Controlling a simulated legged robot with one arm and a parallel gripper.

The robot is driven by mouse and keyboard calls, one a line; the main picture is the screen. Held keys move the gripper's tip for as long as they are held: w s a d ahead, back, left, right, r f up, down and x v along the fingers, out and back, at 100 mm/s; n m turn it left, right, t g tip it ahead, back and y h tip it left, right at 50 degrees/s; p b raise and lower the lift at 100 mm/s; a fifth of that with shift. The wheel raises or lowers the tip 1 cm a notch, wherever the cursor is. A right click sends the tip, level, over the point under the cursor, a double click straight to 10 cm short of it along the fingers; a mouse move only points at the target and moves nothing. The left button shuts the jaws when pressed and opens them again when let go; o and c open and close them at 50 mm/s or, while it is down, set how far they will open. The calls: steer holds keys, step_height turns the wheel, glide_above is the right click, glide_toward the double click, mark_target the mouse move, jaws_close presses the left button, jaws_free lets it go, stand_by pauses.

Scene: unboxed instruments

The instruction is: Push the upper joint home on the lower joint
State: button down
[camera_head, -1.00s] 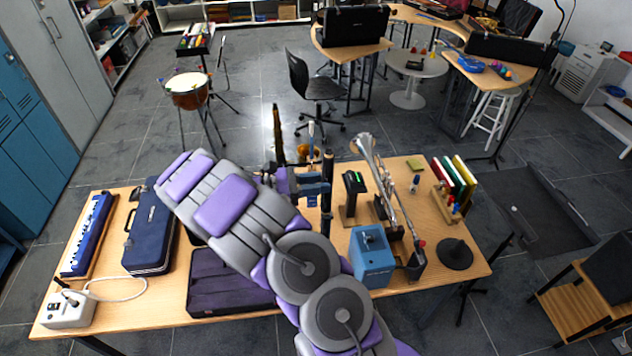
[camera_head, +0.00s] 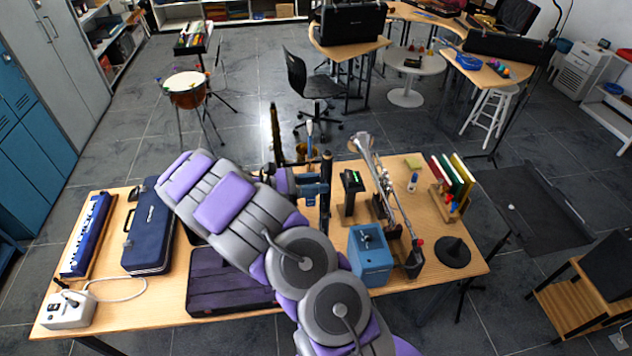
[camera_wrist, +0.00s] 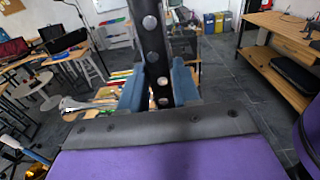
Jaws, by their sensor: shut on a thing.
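A black upright tube (camera_head: 326,185), which looks like the clarinet joints, stands near the table's middle, at the end of my arm. My gripper (camera_head: 311,188) with blue fingers is shut on it from the left. In the wrist view, the blue fingertips of my gripper (camera_wrist: 158,90) sit on either side of the dark tube (camera_wrist: 152,40), which shows round silver keys or rings. The tube looks close to upright. I cannot make out the seam between upper and lower joint; the part below the fingers is hidden in the wrist view.
The wooden table (camera_head: 420,294) holds a blue box (camera_head: 371,258), a trumpet (camera_head: 385,180) and a black cone stand (camera_head: 453,252) to the right. A blue case (camera_head: 150,240) and an open dark case (camera_head: 225,285) lie to the left. A small dark stand (camera_head: 351,195) is close right of the tube.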

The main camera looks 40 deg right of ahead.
steer(key=shift+f, duration=0.6)
stand_by(0.5)
steer(key=shift+s+a+f, duration=0.1)
steer(key=shift+f, duration=0.05)
stand_by(0.4)
steer(key=c, duration=1.2)
jaws_free()
steer(key=o, duration=0.3)
steer(key=shift+o, duration=0.8)
steer(key=shift+c, duration=0.3)
steer(key=p+v, duration=0.1)
steer(key=v, duration=0.5)
steer(key=shift+p, duration=0.3)
